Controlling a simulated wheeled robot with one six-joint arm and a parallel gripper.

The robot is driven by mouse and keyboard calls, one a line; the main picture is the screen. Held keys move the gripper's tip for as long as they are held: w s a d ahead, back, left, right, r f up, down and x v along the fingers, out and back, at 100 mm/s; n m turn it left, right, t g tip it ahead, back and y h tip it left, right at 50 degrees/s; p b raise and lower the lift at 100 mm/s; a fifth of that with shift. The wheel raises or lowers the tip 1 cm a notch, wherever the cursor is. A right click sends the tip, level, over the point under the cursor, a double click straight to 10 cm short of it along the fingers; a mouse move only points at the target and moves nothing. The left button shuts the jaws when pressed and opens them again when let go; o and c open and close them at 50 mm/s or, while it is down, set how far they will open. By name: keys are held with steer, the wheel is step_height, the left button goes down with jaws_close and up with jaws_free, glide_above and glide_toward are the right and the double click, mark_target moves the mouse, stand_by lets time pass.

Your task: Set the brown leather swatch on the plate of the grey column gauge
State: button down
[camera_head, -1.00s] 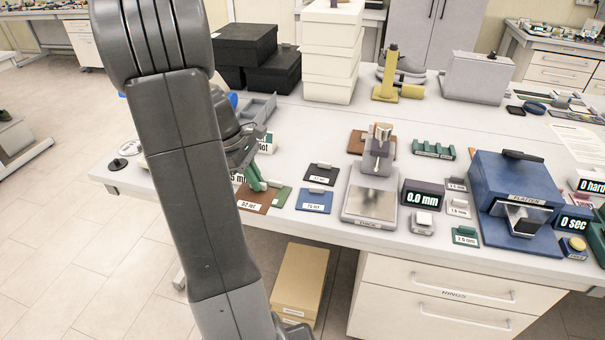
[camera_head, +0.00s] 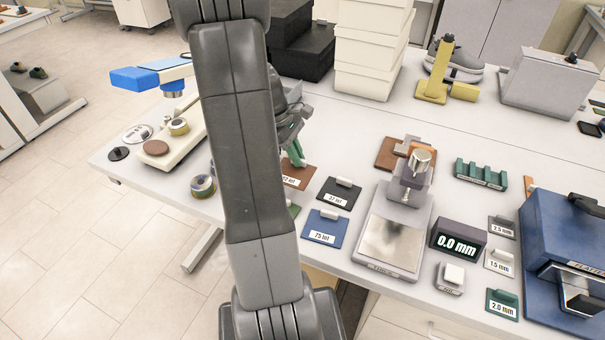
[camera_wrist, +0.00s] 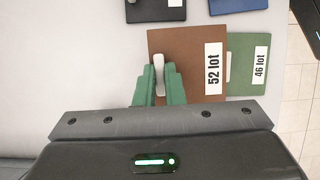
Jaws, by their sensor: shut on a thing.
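The brown leather swatch (camera_head: 298,175), labelled 52 lot, is at my gripper (camera_head: 293,160), partly hidden behind my arm in the head view. In the wrist view the swatch (camera_wrist: 190,45) has a pale tab, and the green fingers of my gripper (camera_wrist: 159,82) are shut on that tab. The swatch covers part of a green swatch and appears raised above the table; its exact height is unclear. The grey column gauge (camera_head: 409,192) stands to the right, apart from the swatch. Its square metal plate (camera_head: 392,240) is bare.
Black (camera_head: 337,192) and blue (camera_head: 324,228) swatches lie between my gripper and the gauge. The green swatch (camera_wrist: 248,62) lies beside them. A 0.0 mm display (camera_head: 457,242) stands right of the plate. Another brown piece (camera_head: 390,153) lies behind the gauge.

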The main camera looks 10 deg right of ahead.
mark_target(297, 170)
steer(key=shift+f, duration=2.8)
steer(key=shift+f, duration=0.15)
steer(key=c, duration=1.5)
jaws_free()
